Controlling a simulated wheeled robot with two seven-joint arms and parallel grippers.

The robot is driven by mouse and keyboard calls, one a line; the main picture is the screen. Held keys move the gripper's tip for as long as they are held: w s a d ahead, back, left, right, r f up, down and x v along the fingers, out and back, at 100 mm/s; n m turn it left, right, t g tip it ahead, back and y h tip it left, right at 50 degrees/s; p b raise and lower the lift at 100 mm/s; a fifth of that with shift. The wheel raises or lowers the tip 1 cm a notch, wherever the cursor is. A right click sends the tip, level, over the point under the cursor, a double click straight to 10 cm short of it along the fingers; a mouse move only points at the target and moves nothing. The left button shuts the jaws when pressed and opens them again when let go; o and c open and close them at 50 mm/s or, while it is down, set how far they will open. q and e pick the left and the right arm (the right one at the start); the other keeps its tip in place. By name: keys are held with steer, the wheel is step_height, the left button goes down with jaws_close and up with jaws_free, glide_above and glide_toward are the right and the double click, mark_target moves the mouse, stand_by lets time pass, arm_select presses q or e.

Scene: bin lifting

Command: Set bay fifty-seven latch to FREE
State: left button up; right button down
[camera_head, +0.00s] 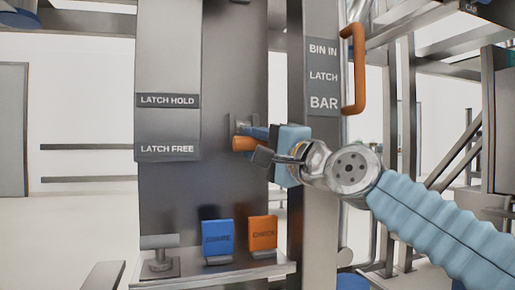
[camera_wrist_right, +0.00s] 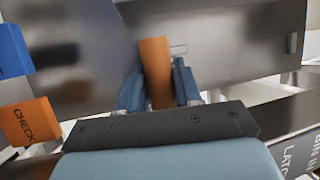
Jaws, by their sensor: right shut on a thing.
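The orange latch handle (camera_head: 243,144) sticks out from a small grey mount on the dark bay panel (camera_head: 190,185). In the head view it lies nearly level with the "LATCH FREE" label (camera_head: 168,149) and lower than the "LATCH HOLD" label (camera_head: 168,101). My right gripper (camera_head: 258,143) comes in from the right and is shut on the handle. In the right wrist view the handle (camera_wrist_right: 155,70) stands between the two blue fingers of the right gripper (camera_wrist_right: 158,88). The fingers hide part of the handle in the head view. My left gripper is out of view.
A blue block (camera_head: 217,237) and an orange "CHECK" block (camera_head: 262,233) stand on a ledge (camera_head: 235,272) below the latch. A grey post with a "BIN IN LATCH BAR" sign (camera_head: 323,77) and an orange bar handle (camera_head: 358,70) rise close to my right gripper.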

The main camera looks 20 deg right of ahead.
steer(key=shift+w+f, duration=0.25)
steer(key=shift+f, duration=0.5)
steer(key=c, duration=0.8)
jaws_free()
steer(key=shift+w, duration=0.1)
steer(key=shift+c, duration=0.2)
steer(key=shift+b, duration=0.3)
steer(key=shift+s+d, duration=0.15)
steer(key=shift+s, duration=0.3)
steer(key=b+v, duration=0.2)
steer(key=v, duration=1.1)
steer(key=shift+b, duration=0.35)
